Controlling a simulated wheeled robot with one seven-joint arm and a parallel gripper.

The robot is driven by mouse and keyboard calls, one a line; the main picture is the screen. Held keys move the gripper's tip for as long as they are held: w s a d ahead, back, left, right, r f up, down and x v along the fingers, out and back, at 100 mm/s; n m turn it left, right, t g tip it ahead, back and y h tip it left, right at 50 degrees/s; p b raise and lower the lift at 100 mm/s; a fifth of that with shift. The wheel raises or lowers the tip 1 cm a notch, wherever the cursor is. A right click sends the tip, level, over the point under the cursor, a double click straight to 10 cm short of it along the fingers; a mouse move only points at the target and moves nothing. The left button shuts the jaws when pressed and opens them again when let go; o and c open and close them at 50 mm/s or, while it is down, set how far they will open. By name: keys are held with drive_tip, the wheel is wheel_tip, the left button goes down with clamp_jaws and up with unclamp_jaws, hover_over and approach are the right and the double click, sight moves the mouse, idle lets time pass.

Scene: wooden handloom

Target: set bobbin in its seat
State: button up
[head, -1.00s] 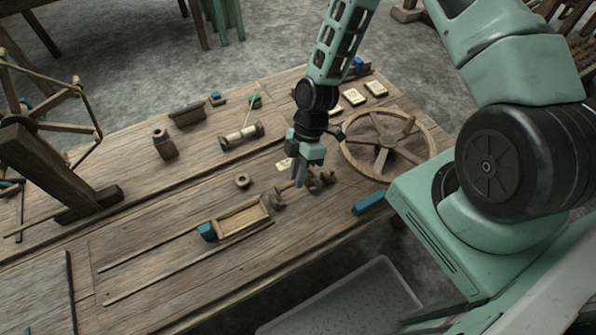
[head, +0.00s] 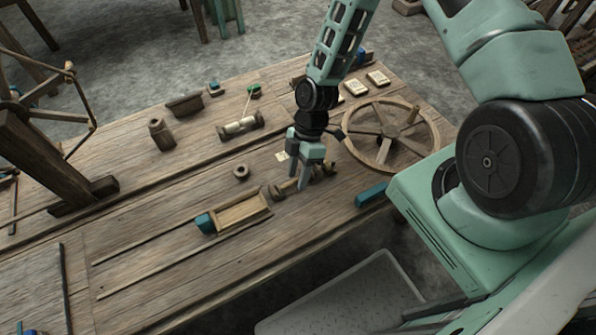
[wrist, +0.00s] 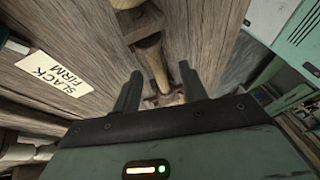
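A wooden turned piece, probably the bobbin (wrist: 153,60), lies on the table under my gripper (wrist: 160,86). In the wrist view its slim shaft runs between my two fingers, with a gap to each, and a wider dark wooden part stands at its far end. My gripper (head: 302,182) is open and points down at it in the head view, where the fingers hide much of it. A round wooden end (head: 276,192) shows left of the fingers. I cannot tell which part is the seat.
A wooden tray with a blue end (head: 240,212) lies to the left. A spoked wheel (head: 390,137) stands close on the right, with a blue block (head: 371,194) in front. A white-wound spool in a holder (head: 240,126) is behind. A SLACK FIRM label (wrist: 56,73) lies nearby.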

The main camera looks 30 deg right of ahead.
drive_tip(key=p+v, duration=0.1)
drive_tip(key=v, duration=1.6)
drive_tip(key=shift+r, duration=0.2)
drive_tip(key=shift+p, duration=0.3)
drive_tip(key=s+a+r+m+t+h+p, duration=0.1)
drive_tip(key=s+a+r+m, duration=0.4)
drive_tip(key=r, duration=0.7)
drive_tip(key=s+a+r+m+t+h+p, duration=0.2)
drive_tip(key=s+a+r+p, duration=0.4)
drive_tip(key=s+r, duration=0.7)
drive_tip(key=a+m+h, duration=0.1)
drive_tip(key=a+m, duration=0.1)
drive_tip(key=shift+s+a+m, duration=0.3)
drive_tip(key=shift+a+m, duration=0.1)
drive_tip(key=shift+c, duration=0.6)
drive_tip(key=shift+a, duration=0.15)
